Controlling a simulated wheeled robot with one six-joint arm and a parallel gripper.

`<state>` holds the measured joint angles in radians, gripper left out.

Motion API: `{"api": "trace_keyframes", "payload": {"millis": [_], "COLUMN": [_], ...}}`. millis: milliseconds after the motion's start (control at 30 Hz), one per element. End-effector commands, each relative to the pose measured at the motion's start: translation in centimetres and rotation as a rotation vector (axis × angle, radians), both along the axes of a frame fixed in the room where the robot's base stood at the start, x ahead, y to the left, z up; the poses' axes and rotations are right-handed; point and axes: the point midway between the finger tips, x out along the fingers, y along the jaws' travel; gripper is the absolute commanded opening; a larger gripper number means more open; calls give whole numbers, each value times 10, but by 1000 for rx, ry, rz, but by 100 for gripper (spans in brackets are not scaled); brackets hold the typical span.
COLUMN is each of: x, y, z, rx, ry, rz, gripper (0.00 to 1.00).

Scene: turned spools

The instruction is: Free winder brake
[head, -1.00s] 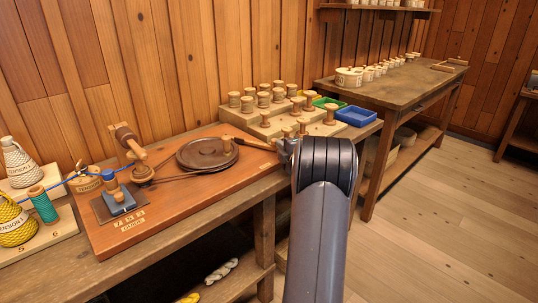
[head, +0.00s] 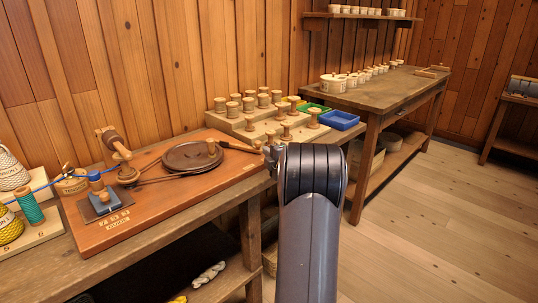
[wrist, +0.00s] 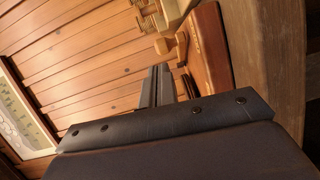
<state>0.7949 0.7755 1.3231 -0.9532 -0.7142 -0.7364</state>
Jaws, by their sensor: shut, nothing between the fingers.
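The winder sits on a reddish-brown board (head: 150,207) on the left bench. It has a dark round disc (head: 190,156) with a small wooden knob, and a tilted wooden spindle (head: 112,142) at its left. A thin dark lever (head: 238,148) runs right from the disc toward my gripper (head: 271,156). My gripper is at the board's right end, partly hidden by my arm; I cannot tell whether it touches the lever. In the wrist view the fingers (wrist: 158,86) are together and empty, with the reddish board edge (wrist: 207,50) beside them and pale wooden parts (wrist: 165,18) beyond.
A stepped rack of wooden spools (head: 248,119) stands behind my gripper, with a blue tray (head: 339,120) and a green tray (head: 312,109). A blue block (head: 104,199) and a teal spool (head: 31,208) are at left. A second table (head: 395,92) stands behind; the floor at right is clear.

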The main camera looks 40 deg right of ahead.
Motion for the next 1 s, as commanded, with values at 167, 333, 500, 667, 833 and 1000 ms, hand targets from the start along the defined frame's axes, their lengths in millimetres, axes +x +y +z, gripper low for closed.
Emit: {"api": "trace_keyframes", "payload": {"millis": [167,333,500,667,833,1000], "x": [-31,-61,-81,-88,-88,-87], "y": [-5,-9,-10,-11,-11,-11], "z": [4,5,6,6,5,5], "rx": [-1,-1,0,-1,-1,-1], "ry": [-1,-1,-1,0,0,0], "rz": [-2,-3,-1,0,1,1], "gripper": [0,0,0,0,0,0]}}
